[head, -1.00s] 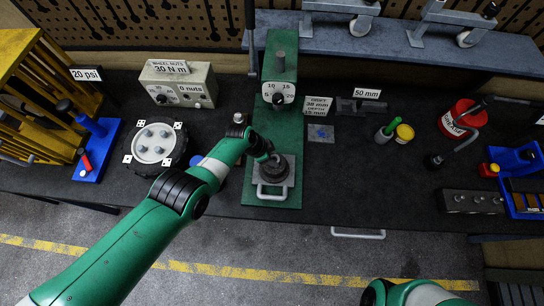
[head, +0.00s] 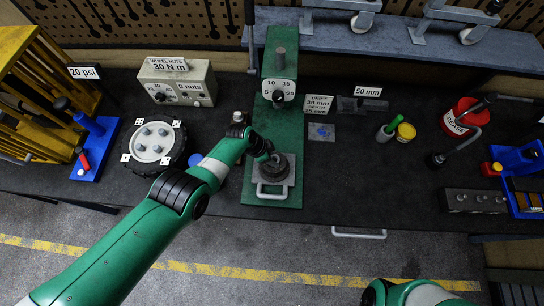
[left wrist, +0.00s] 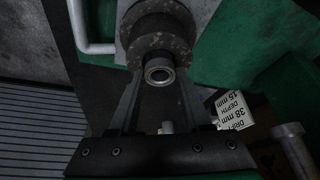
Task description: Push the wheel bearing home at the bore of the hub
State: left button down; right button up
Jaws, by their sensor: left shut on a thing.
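The hub (head: 285,176) is a dark, round, stepped part on a grey plate with a handle at the front of the green press (head: 280,119). My left gripper (head: 271,159) is over the hub from the left. In the left wrist view the left gripper (left wrist: 160,80) is shut on the wheel bearing (left wrist: 160,71), a small metal ring. The bearing appears in line with the hub (left wrist: 157,28) behind it; I cannot tell how far it sits in the bore. My right gripper is out of view; only part of my right arm shows at the bottom.
A wheel (head: 154,145) and a grey wheel-nut box (head: 178,82) are left of the press. A drift sign (head: 318,104), a yellow-lidded pot (head: 405,132) and a red grease tin (head: 465,117) are to the right. The bench front between the press and the grease tin is clear.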

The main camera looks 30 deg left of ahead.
pick_arm(q)
jog(key=shift+f+b, duration=0.65)
jog(key=shift+f, duration=0.05)
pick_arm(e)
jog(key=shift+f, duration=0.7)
pick_arm(q)
jog(key=shift+c, duration=1.4)
grip_release()
jog(key=shift+r, duration=0.1)
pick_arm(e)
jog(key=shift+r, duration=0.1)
